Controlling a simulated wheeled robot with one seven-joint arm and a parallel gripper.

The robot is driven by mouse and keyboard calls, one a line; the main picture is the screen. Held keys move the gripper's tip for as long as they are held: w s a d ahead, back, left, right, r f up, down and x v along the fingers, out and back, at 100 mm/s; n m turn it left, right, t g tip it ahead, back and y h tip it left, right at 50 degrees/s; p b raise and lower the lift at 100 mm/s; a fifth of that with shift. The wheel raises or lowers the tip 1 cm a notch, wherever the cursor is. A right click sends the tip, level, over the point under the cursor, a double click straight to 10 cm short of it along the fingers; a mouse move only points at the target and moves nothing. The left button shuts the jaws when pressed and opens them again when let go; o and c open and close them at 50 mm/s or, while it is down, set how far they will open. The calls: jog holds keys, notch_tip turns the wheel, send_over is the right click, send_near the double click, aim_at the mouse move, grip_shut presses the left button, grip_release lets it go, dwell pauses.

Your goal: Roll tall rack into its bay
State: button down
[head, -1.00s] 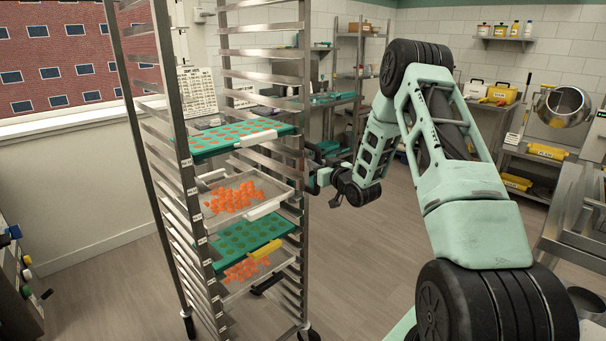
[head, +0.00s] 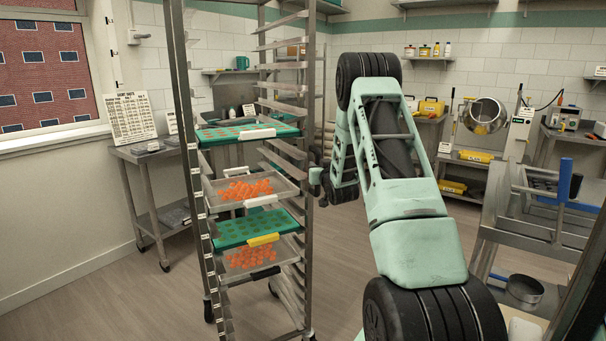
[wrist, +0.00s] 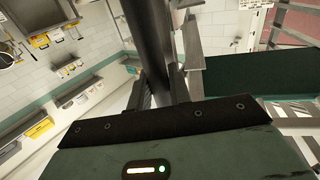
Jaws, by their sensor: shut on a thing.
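The tall rack (head: 180,110) stands upright on casters at left of centre in the head view. My gripper (head: 313,178) is at the rack's right upright, around mid height. In the wrist view my gripper (wrist: 165,92) is shut on a dark upright post (wrist: 148,45) of the rack. The fingertips are partly hidden in the head view. I cannot tell which spot is the bay.
A steel table (head: 150,158) with a chart sign stands left behind the rack, below the window. A steel bench (head: 535,215) with a pan (head: 522,290) under it is close on the right. Shelving (head: 455,165) lines the back wall. Floor is open left of the rack.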

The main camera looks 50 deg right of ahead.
jog(key=s+d+m+g+h+b, duration=0.25)
jog(key=s+d+g, duration=0.2)
jog(key=s, duration=0.55)
jog(key=s+d+m+g+h+b, duration=0.25)
jog(key=s+d, duration=0.35)
jog(key=s, duration=0.3)
jog(key=s+d+m+g+h+b, duration=0.25)
jog(key=s+d+m+g, duration=0.2)
jog(key=s, duration=0.55)
jog(key=s+a+m+g+b, duration=0.1)
jog(key=s+m+g+b, duration=0.2)
jog(key=s, duration=1)
jog(key=shift+g, duration=1.55)
jog(key=shift+s+f+y, duration=0.1)
jog(key=shift+s+y, duration=0.15)
jog(key=shift+y, duration=0.1)
jog(key=c, duration=1.3)
grip_release()
jog(key=shift+s+a, duration=0.1)
jog(key=shift+s, duration=0.05)
jog(key=shift+c, duration=0.2)
jog(key=shift+w, duration=0.3)
